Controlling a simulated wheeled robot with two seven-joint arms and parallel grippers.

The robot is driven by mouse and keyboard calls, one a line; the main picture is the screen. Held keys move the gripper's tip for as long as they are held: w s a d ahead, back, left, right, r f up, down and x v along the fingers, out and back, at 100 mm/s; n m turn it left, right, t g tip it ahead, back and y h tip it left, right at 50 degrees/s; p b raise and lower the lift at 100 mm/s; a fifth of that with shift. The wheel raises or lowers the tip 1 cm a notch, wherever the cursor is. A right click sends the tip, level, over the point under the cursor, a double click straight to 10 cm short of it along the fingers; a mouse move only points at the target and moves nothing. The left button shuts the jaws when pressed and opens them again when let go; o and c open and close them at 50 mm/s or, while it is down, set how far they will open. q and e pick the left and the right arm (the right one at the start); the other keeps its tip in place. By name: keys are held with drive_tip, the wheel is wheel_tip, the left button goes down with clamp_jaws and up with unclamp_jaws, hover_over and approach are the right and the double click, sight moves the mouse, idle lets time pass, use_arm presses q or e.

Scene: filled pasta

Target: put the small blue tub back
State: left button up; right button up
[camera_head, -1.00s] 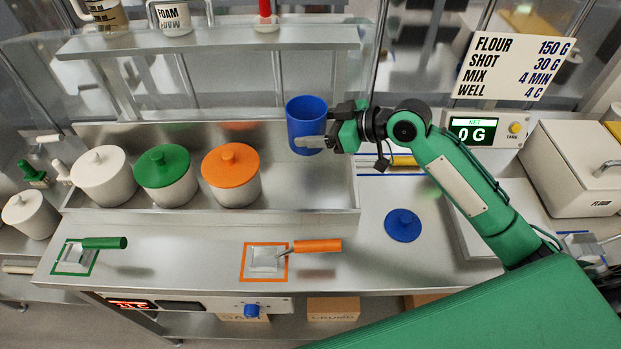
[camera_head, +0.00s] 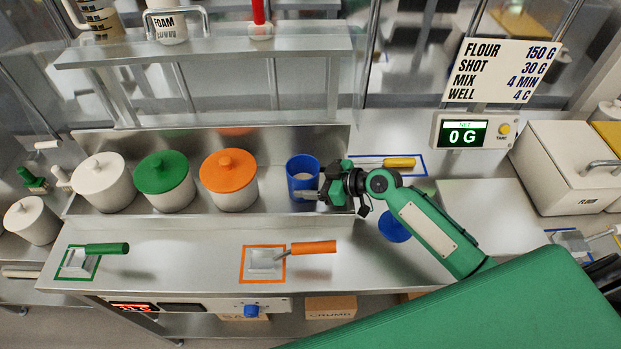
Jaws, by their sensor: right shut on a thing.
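The small blue tub (camera_head: 301,170) is upright and without its lid at the right end of the steel rack, in line with the other tubs. Something pale shows inside it. My right gripper (camera_head: 310,194) is shut on the tub's right front side. Whether the tub's base touches the rack floor I cannot tell. The blue lid (camera_head: 393,226) lies on the counter to the right, partly hidden by my right arm. My left gripper is not in view.
White (camera_head: 103,182), green (camera_head: 165,180) and orange (camera_head: 229,179) lidded tubs stand left of the blue tub. Scoops lie on the green-outlined (camera_head: 78,262) and orange-outlined (camera_head: 263,264) counter marks. A scale display (camera_head: 467,134) reads 0 G.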

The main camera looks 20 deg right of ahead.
drive_tip(key=shift+f, duration=0.1)
drive_tip(key=o, duration=1.3)
drive_tip(key=shift+r, duration=0.2)
drive_tip(key=shift+s+d+f, duration=0.1)
drive_tip(key=shift+s+d, duration=0.1)
drive_tip(key=shift+d, duration=0.1)
drive_tip(key=b+v, duration=0.4)
drive_tip(key=v, duration=0.7)
drive_tip(key=shift+r, duration=0.25)
